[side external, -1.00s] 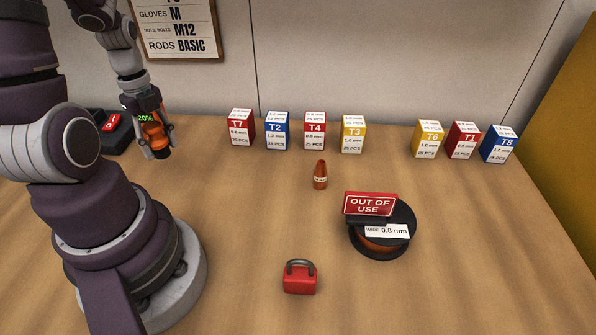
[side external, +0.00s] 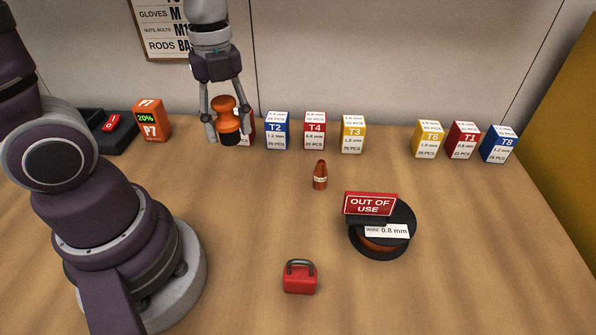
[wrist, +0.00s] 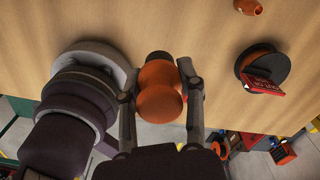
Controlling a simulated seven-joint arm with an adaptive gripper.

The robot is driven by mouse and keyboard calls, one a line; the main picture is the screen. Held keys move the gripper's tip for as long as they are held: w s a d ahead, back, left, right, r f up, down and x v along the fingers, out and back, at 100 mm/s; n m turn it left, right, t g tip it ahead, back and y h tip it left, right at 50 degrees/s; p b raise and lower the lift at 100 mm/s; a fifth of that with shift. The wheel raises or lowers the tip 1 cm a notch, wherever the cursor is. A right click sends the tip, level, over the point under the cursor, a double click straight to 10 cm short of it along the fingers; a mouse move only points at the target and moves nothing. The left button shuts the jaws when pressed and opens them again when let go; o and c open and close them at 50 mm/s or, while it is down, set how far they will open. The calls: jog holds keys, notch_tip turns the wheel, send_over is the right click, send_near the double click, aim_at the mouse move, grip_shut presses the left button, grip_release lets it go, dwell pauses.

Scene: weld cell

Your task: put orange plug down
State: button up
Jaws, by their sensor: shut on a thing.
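My gripper (side external: 226,128) is shut on the orange plug (side external: 227,117), which has a rounded orange body and a black lower end. In the side view the plug is upright between the two fingers, in front of the red T7 box (side external: 247,128) and partly covering it. It appears held above the table. The wrist view also shows the orange plug (wrist: 159,102) between the fingertips (wrist: 158,75), with bare wood beyond it.
An orange P7 box (side external: 151,121) showing 20% stands by a black switch box (side external: 108,128). Several labelled boxes line the wall. A copper nozzle-like piece (side external: 320,175), a wire spool (side external: 383,241) with an OUT OF USE sign (side external: 369,204) and a red padlock (side external: 299,279) occupy the middle. The front left-centre is clear.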

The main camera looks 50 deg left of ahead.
jog(key=s+d+m, duration=0.3)
jog(key=s+d, duration=0.1)
jog(key=d, duration=0.4)
jog(key=s+d+m, duration=0.3)
jog(key=s+d, duration=0.1)
jog(key=d, duration=0.3)
jog(key=shift+m, duration=0.3)
jog(key=f, duration=0.9)
jog(key=shift+s+d+f, duration=0.15)
jog(key=shift+s, duration=0.05)
jog(key=shift+w+d+f, duration=0.1)
jog(key=shift+d+f, duration=0.1)
jog(key=shift+f, duration=0.05)
send_over(379, 332)
jog(key=s, duration=0.1)
jog(key=shift+s+f, duration=0.1)
jog(key=shift+f, duration=2.4)
jog(key=o, duration=1)
jog(key=shift+f, duration=0.1)
